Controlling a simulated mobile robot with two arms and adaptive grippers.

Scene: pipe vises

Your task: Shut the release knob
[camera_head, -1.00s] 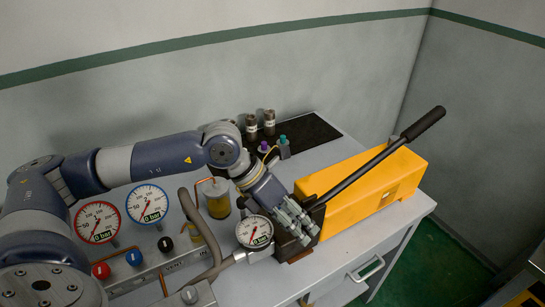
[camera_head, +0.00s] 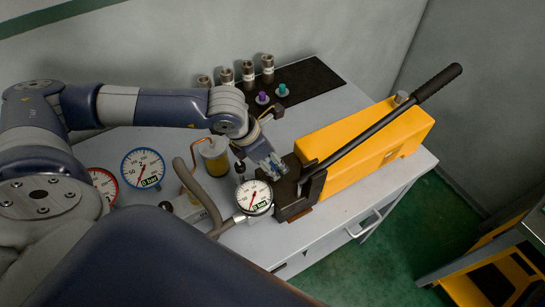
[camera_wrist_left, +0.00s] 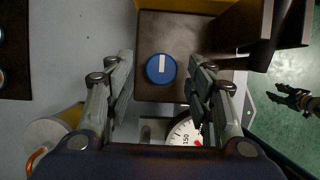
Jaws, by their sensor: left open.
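The release knob (camera_wrist_left: 160,69) is a round blue knob with a white bar, seen from above in the left wrist view. Its white bar stands upright in that picture. It sits on the dark block (camera_head: 292,204) at the front end of the yellow hand pump (camera_head: 345,176). My left gripper (camera_head: 272,166) is over this block in the head view. In the left wrist view its open fingers (camera_wrist_left: 160,88) stand on either side of the knob, with gaps. A dark gripper-like shape, probably my right gripper (camera_wrist_left: 294,100), shows small at the right edge.
A pressure gauge (camera_head: 254,197) stands close to the block, beside my left gripper. The pump's long black lever (camera_head: 395,114) slopes up to the right. More gauges (camera_head: 142,168), a hose (camera_head: 201,195) and a black mat (camera_head: 308,82) are on the grey bench.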

